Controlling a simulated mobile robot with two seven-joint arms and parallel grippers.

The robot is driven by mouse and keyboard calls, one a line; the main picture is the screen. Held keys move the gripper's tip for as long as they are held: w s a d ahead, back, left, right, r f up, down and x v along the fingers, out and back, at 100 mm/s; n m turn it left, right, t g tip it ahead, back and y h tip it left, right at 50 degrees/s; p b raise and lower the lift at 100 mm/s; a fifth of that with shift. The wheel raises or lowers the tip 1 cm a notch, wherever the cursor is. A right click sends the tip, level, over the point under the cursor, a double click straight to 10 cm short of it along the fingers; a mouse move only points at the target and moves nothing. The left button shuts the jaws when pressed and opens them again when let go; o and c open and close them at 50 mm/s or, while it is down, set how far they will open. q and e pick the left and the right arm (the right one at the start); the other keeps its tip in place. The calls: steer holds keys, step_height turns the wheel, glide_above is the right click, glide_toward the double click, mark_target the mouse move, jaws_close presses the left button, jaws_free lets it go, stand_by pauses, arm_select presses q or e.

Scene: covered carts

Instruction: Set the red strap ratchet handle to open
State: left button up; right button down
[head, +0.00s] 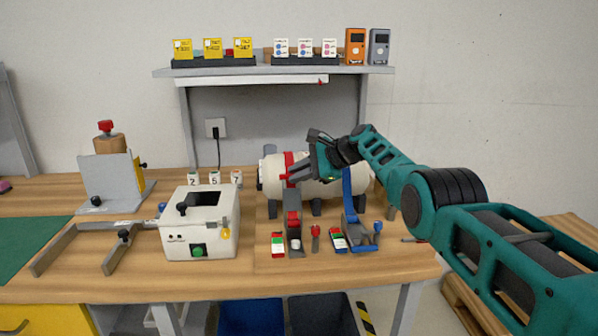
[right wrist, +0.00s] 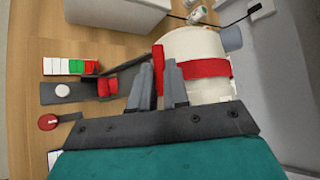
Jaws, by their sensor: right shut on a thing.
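A white cylinder (head: 272,174) lies on the bench with a red strap (head: 288,161) around it; the strap also crosses it in the right wrist view (right wrist: 205,68). My right gripper (head: 291,177) is at the cylinder's front by this strap. In the right wrist view its fingers (right wrist: 158,66) are shut on a narrow red piece (right wrist: 158,72), which looks like the red strap ratchet handle. The fingers hide part of it. A dark plate with a red block (head: 293,218) stands just in front, below the gripper. My left gripper is not in view.
A blue strap (head: 348,183) with its blue ratchet (head: 358,237) is to the right. A white box (head: 200,240) stands left. A shelf (head: 275,70) is behind. The bench's front strip is clear.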

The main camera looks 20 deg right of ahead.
steer(key=shift+w+d+r, duration=0.15)
steer(key=shift+w+r, duration=0.05)
steer(key=shift+r, duration=0.45)
steer(key=c, duration=1.1)
jaws_free()
steer(key=shift+w+f, duration=0.1)
steer(key=shift+f, duration=0.2)
steer(key=shift+s, duration=0.2)
steer(key=v, duration=1.2)
steer(key=shift+s+d+p, duration=0.25)
steer(key=shift+p, duration=0.05)
steer(key=shift+r, duration=0.2)
